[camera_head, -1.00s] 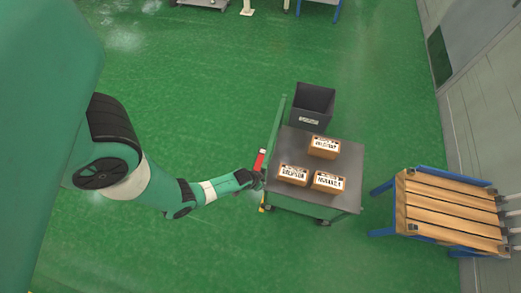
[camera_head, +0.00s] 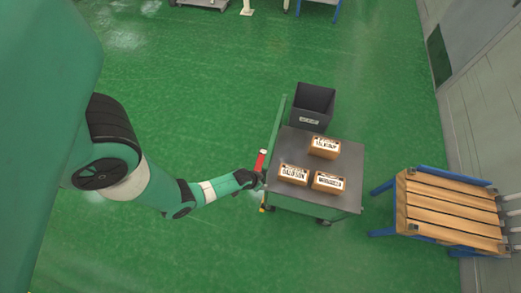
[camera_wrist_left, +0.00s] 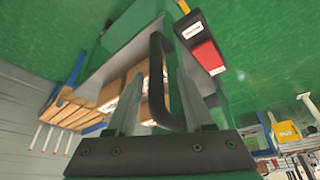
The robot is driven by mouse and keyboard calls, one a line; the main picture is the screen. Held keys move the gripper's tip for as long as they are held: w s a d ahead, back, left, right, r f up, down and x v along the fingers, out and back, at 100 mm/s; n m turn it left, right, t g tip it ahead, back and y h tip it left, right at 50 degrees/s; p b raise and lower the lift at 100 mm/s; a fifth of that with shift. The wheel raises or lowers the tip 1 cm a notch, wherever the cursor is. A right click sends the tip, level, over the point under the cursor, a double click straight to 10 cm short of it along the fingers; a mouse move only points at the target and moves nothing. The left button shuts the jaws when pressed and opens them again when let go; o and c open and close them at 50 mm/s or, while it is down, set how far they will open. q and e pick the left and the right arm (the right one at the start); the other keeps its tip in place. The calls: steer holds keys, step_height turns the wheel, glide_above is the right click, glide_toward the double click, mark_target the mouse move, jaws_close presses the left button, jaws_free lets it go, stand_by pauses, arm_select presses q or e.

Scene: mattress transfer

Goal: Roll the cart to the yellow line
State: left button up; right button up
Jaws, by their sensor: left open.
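My left gripper (camera_head: 260,180) is at that side. In the left wrist view its two grey fingers (camera_wrist_left: 158,98) are open, with the cart's black handle (camera_wrist_left: 155,70) between them. I cannot tell whether they touch it. No yellow line can be made out. My right gripper is out of view.
A wooden slatted bench (camera_head: 452,210) with blue legs stands right of the cart, near the grey wall (camera_head: 490,90). Other carts and stands (camera_head: 320,3) are at the far edge.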

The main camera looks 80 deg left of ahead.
arm_select(q)
steer(key=p+v, duration=0.4)
steer(key=v, duration=0.7)
steer(key=shift+r+p, duration=0.2)
steer(key=shift+p, duration=0.1)
steer(key=shift+s+d, duration=0.1)
steer(key=shift+d, duration=0.05)
